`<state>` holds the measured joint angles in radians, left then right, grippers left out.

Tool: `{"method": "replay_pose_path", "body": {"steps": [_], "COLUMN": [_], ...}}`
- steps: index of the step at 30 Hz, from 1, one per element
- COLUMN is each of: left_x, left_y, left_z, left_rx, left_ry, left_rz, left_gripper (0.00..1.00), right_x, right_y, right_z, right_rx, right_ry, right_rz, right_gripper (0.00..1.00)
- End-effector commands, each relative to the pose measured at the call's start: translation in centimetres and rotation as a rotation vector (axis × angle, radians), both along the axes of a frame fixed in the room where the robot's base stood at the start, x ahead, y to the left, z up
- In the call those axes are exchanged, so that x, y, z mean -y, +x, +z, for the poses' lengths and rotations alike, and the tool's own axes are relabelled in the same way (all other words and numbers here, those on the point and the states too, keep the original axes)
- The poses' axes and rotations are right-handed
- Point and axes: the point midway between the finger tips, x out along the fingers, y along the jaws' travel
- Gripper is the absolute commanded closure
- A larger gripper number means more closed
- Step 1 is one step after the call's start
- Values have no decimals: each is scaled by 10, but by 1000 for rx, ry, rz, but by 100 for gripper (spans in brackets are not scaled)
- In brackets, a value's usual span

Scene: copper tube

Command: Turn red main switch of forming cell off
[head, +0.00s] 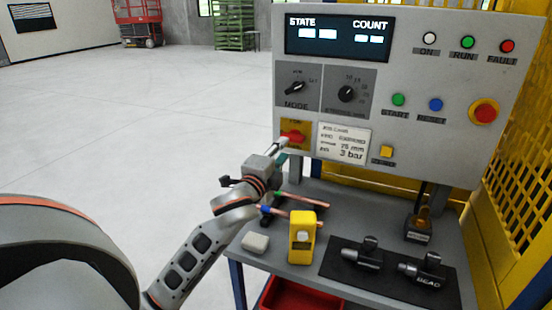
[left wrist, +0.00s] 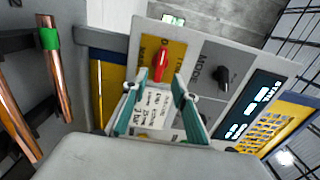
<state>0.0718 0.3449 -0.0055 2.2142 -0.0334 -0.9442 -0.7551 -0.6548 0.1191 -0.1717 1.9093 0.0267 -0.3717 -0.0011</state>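The red main switch (head: 292,136) sits on a yellow plate (head: 296,147) at the lower left of the grey control panel. In the head view its handle looks roughly sideways. In the left wrist view the red switch (left wrist: 160,66) shows just beyond the fingertips, roughly between their lines. My left gripper (head: 282,156) is close to the panel, just below the switch. Its teal fingers (left wrist: 154,86) are apart with nothing between them. Whether a fingertip touches the switch cannot be told. My right gripper is in neither view.
The panel also carries a mode knob (head: 296,88), a display (head: 338,39), a label (head: 343,145) and a red emergency button (head: 484,111). Below, the bench holds copper tubes (head: 300,200), a yellow device (head: 301,236) and a black mat (head: 390,290). Yellow fencing (head: 520,140) stands right.

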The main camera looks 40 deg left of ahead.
Motion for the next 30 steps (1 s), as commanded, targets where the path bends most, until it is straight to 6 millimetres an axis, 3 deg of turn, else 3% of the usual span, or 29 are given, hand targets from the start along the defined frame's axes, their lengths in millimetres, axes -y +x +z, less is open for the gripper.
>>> {"method": "replay_pose_path", "body": {"steps": [3, 9, 30], "left_x": [5, 9, 10], "left_y": [-20, -39, -42], "left_z": [-1, 0, 0], "left_rx": [0, 0, 0], "left_ry": [-2, -1, -1], "left_rz": [-1, 0, 0], "left_gripper": [72, 72, 72], "right_x": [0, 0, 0], "right_y": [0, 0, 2], "right_z": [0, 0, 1], "right_rx": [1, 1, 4], "right_ry": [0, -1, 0], "right_rz": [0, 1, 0], "right_gripper": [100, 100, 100]}}
